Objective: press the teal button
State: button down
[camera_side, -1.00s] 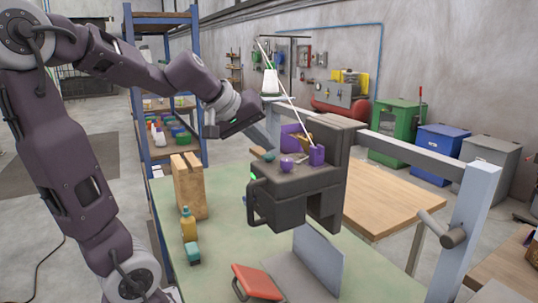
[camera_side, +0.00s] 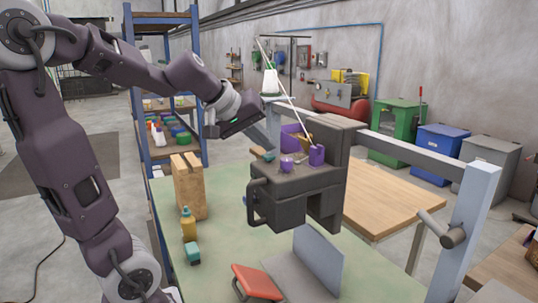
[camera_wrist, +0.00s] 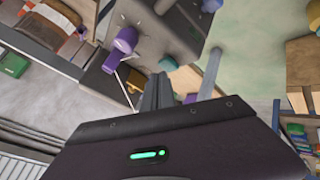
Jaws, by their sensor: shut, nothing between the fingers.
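The teal button (camera_side: 269,156) is a small rounded knob on the top panel of the dark grey bagger (camera_side: 293,205), toward its left side. It shows in the wrist view (camera_wrist: 168,63) just beyond my fingertips. My gripper (camera_side: 258,112) is above and left of the panel in the side view, apart from the button. In the wrist view my gripper's fingers (camera_wrist: 158,80) are shut and empty. The button looks unobstructed in both views.
The machine's tall back block (camera_side: 334,165) rises at the right.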

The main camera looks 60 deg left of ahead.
aim_at(265, 156)
jog(key=shift+r, duration=0.5)
jog(key=shift+r, duration=0.1)
notch_tip(265, 156, up, 6)
jog(key=shift+f, duration=0.1)
dwell(0.3)
jog(key=s+d+f+m+g+h, duration=0.1)
jog(key=s+d+f+m, duration=0.25)
jog(key=d, duration=0.45)
jog(key=s+d+f+m+g+h, duration=0.1)
jog(key=s+d+f+m, duration=0.3)
jog(key=d, duration=0.3)
jog(key=s+d+f+m+g, duration=0.1)
jog(key=s+d+f+m, duration=0.2)
jog(key=s+f, duration=0.4)
jog(key=s+d, duration=0.1)
jog(key=s, duration=0.1)
jog(key=shift+s+m, duration=0.35)
